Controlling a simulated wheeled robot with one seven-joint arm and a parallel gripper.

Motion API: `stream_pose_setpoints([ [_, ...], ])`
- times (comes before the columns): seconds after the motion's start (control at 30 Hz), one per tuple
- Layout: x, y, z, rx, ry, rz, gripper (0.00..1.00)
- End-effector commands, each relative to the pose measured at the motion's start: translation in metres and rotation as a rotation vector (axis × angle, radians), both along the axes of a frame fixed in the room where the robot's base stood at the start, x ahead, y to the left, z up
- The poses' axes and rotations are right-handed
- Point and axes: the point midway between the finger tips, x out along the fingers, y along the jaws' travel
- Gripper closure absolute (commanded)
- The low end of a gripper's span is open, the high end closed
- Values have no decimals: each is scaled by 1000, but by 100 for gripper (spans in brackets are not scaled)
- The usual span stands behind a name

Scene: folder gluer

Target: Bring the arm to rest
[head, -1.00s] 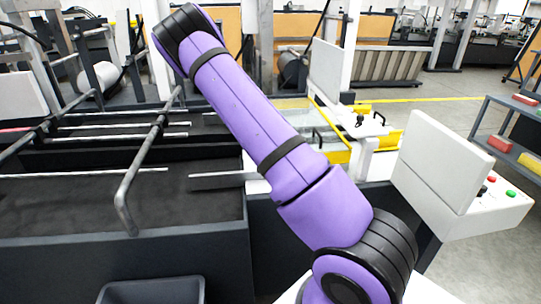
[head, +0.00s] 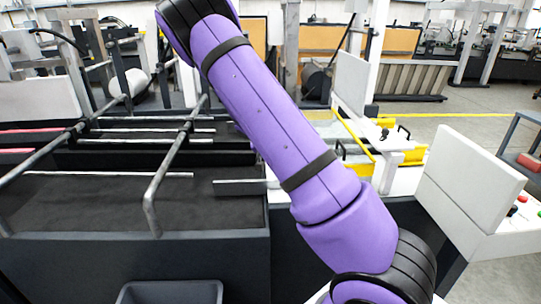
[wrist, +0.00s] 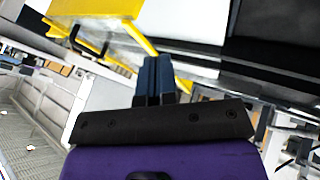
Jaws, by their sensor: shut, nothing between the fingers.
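My gripper (wrist: 154,78) shows in the wrist view, its dark blue-grey fingers together in the middle, shut and empty. It is not in the head view, where only my purple arm shows, rising from the lower right to the top left. Nothing touches the fingers in the wrist view. A yellow frame (wrist: 140,38) of the machine is beyond them at the upper left.
The dark machine bed (head: 110,205) with metal rails lies at the left. A grey bin (head: 170,292) stands at the front. A white control panel (head: 470,180) with buttons is at the right. Open floor (head: 450,115) shows behind it.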

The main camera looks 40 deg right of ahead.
Motion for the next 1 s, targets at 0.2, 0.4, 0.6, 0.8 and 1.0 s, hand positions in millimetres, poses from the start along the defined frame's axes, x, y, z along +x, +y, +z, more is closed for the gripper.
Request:
stream_pose_setpoints([
  [0.2,0,2,2,0,0,0,100],
  [0.4,-5,8,14,34,-7,-2,100],
  [0.6,-25,34,50,144,-21,17,100],
  [0.8,-51,63,92,257,-37,66,100],
  [1.0,-81,93,136,352,-56,139,100],
])
